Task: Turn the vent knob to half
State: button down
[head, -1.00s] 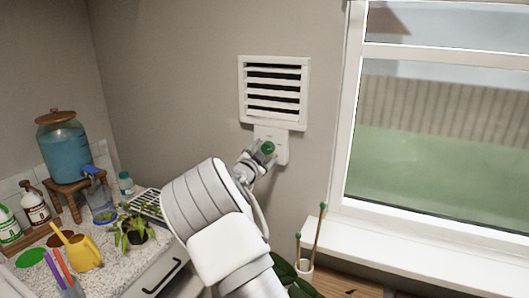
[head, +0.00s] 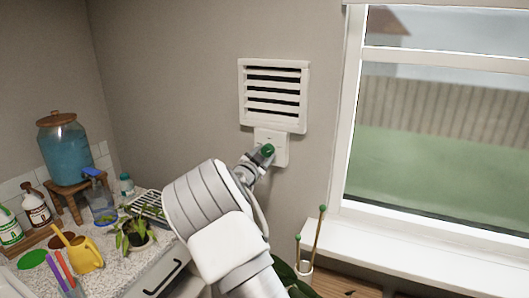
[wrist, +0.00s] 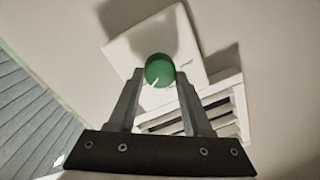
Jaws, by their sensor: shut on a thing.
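The green vent knob (head: 267,150) sits on a white wall plate (head: 281,150) just below the vent (head: 273,95). My gripper (wrist: 160,77) is shut on the knob, with one finger on each side of it. In the wrist view the round knob (wrist: 160,70) shows a short white mark pointing to the lower left. The plate (wrist: 125,45) is behind it. The vent's white slats show dark gaps between them. My gripper's fingers partly hide the knob's sides.
A window (head: 440,120) and its white sill (head: 420,260) are on the right. Stakes (head: 318,240) stand in a pot below the plate. The counter at left holds a blue dispenser (head: 66,150), a yellow watering can (head: 84,252) and a potted plant (head: 134,236).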

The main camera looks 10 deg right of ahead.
jog(key=n+p, duration=0.1)
jog(key=n, duration=0.1)
jog(key=n+p, duration=0.4)
jog(key=shift+r+g, duration=0.3)
jog(key=n+p, duration=0.3)
jog(key=n, duration=0.1)
jog(key=shift+a+f+n, duration=0.1)
jog(key=shift+n, duration=0.2)
jog(key=shift+w+f+n+p, duration=0.1)
jog(key=shift+n+p, duration=0.55)
jog(key=shift+n, duration=0.05)
jog(key=shift+c, duration=1.6)
grip_release()
jog(key=b+v, duration=0.3)
jog(key=v, duration=1.4)
jog(key=shift+a, duration=0.4)
